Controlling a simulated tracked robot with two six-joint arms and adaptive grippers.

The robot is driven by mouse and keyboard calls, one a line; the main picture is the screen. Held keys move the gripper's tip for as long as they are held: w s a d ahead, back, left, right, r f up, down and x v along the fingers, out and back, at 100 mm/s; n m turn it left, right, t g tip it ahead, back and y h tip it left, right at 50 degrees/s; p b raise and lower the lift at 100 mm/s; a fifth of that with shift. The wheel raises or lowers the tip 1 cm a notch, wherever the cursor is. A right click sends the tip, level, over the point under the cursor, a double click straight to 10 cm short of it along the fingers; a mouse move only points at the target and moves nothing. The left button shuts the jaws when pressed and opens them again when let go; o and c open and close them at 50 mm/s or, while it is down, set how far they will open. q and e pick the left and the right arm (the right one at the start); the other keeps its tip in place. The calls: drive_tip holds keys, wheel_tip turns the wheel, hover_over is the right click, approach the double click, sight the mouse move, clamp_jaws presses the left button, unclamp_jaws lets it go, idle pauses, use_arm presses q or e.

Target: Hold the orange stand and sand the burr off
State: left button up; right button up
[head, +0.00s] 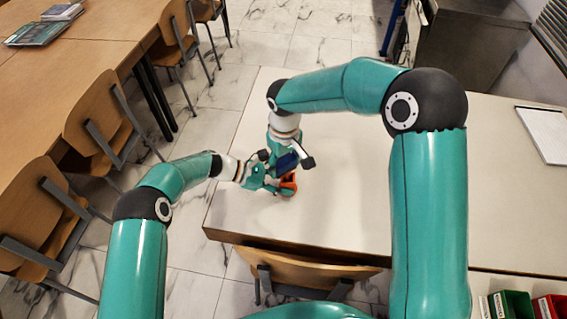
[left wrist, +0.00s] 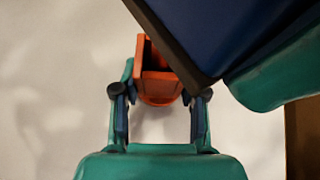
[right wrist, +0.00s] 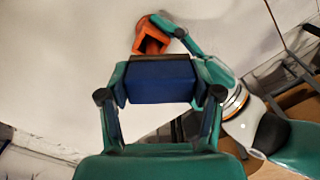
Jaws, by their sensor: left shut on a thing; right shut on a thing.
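The orange stand (head: 288,186) is on the white table; its open-topped orange body also shows in the left wrist view (left wrist: 160,88) and the right wrist view (right wrist: 152,38). My left gripper (head: 270,181) is shut on the stand from the left. My right gripper (head: 287,152) is above, pointing down, and is shut on a blue sanding block (right wrist: 160,82) with a dark edge face. In the left wrist view the block (left wrist: 215,30) hangs close over the stand's right side. I cannot tell whether they touch. I cannot make out the burr.
The white table (head: 350,200) is clear around the stand. A paper pad (head: 543,132) lies at its right. Red and green bins (head: 515,304) stand at the lower right. A wooden chair (head: 305,270) is at the front edge; more chairs and a brown table (head: 70,70) are at left.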

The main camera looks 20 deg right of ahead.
sight(294, 160)
drive_tip(key=shift+w+d+f, duration=0.1)
drive_tip(key=shift+w+d, duration=0.05)
drive_tip(key=shift+d, duration=0.6)
drive_tip(key=shift+w+d+f, duration=0.1)
drive_tip(key=shift+w+d, duration=0.05)
drive_tip(key=shift+d, duration=0.55)
drive_tip(key=shift+a, duration=0.2)
drive_tip(key=shift+s+a, duration=0.25)
drive_tip(key=shift+a, duration=0.5)
drive_tip(key=shift+s+a, duration=0.25)
drive_tip(key=shift+a, duration=0.45)
drive_tip(key=shift+d, duration=0.1)
drive_tip(key=shift+w+d, duration=0.25)
drive_tip(key=shift+d, duration=0.55)
drive_tip(key=shift+w+d, duration=0.25)
drive_tip(key=shift+d, duration=0.5)
drive_tip(key=shift+a, duration=0.1)
